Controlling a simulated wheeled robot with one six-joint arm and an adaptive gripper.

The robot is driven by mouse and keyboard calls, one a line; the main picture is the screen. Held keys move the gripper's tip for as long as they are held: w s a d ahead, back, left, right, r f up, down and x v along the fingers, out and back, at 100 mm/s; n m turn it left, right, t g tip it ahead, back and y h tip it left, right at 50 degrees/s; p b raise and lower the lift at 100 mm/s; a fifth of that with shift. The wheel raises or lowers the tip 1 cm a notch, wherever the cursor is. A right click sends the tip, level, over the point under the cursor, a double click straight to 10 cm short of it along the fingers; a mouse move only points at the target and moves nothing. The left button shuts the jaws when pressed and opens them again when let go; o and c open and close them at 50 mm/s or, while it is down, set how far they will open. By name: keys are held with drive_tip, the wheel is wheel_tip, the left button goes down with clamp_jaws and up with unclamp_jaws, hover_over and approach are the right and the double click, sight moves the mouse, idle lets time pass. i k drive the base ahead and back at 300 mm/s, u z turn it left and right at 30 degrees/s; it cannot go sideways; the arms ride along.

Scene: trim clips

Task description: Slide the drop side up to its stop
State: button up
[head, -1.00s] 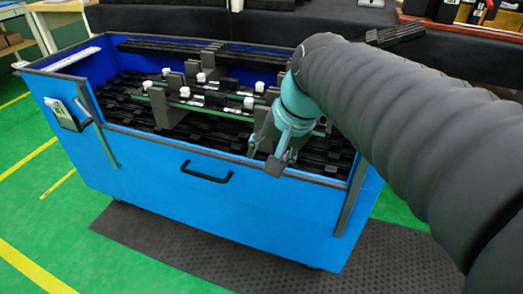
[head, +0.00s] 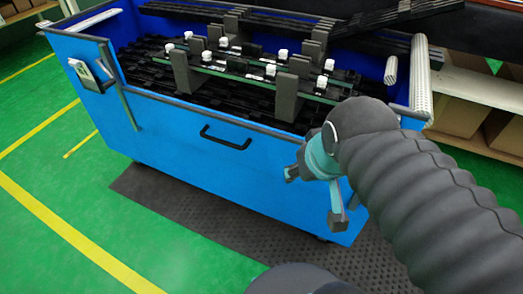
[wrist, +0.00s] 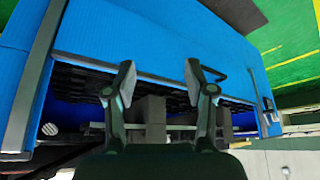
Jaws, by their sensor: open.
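The drop side is the blue front panel (head: 175,150) of a blue bin. Its grey top edge sits below the top of the left corner rail (head: 118,85). A black bow handle (head: 226,143) is fixed on its upper middle. My gripper (head: 314,197) is open and empty in front of the panel, right of the handle and lower than it. In the wrist view my two fingers (wrist: 160,72) stand apart over the panel's edge, and the handle (wrist: 207,69) shows close by the right finger. My arm hides the panel's right end.
Inside the bin a rack (head: 255,70) carries parts with white knobs. A labelled box (head: 90,76) hangs at the left corner. White perforated padding (head: 420,75) lies at the right end. A dark mat (head: 190,205) lies beneath; green floor is free at left.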

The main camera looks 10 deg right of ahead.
sight(260, 149)
drive_tip(key=u, duration=1.85)
drive_tip(key=k, duration=1.05)
drive_tip(key=z, duration=1.7)
